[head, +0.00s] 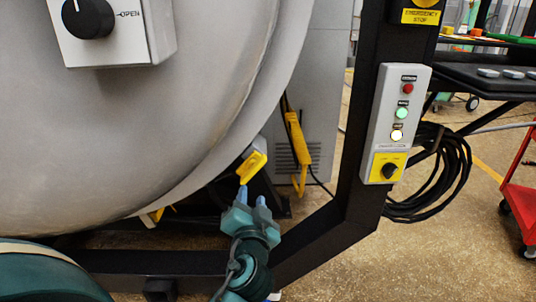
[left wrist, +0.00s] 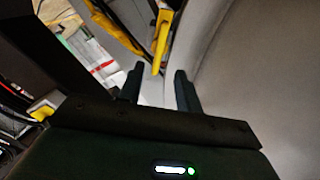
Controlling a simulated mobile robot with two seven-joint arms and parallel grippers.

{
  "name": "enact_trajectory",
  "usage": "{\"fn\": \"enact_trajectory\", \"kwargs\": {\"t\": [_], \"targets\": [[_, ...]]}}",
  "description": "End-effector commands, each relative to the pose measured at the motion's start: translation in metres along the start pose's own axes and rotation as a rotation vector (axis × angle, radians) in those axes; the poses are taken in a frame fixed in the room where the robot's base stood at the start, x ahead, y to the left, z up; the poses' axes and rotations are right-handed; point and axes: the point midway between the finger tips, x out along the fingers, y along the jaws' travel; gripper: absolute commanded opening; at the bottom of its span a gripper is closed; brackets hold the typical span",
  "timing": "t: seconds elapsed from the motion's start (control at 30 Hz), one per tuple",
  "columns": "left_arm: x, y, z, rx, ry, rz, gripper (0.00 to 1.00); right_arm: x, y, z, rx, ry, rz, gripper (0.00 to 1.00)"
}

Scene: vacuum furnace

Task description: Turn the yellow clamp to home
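A yellow clamp (head: 252,166) sits at the lower right edge of the large grey furnace door. A yellow part, probably this clamp, shows in the left wrist view (left wrist: 161,42), beyond and between my fingertips. My left gripper (head: 251,196) is just below the clamp in the head view, with its two blue fingers pointing up toward it. The fingers are apart and nothing shows between them; the gap also shows in the left wrist view (left wrist: 158,74). I cannot tell for certain whether a fingertip touches the clamp. My right gripper is not in view.
A black frame post (head: 357,130) carries a button panel (head: 397,120) right of the gripper. A longer yellow handle (head: 298,150) hangs behind the clamp. A knob box (head: 112,30) is on the door. A coiled black cable (head: 445,175) hangs right of the post.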

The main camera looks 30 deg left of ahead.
Motion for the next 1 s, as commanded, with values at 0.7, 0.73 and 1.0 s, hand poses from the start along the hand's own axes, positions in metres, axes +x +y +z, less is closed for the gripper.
{"fn": "enact_trajectory", "kwargs": {"t": [0.7,0.73,1.0], "targets": [[0.113,0.000,0.001,0.002,0.000,-0.002,0.35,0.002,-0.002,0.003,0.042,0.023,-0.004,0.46],[0.116,0.000,0.001,0.001,0.001,-0.002,0.35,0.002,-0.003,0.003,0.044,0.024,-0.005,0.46],[0.132,0.000,0.000,0.000,0.000,0.000,0.35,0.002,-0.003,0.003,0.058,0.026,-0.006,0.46]]}}
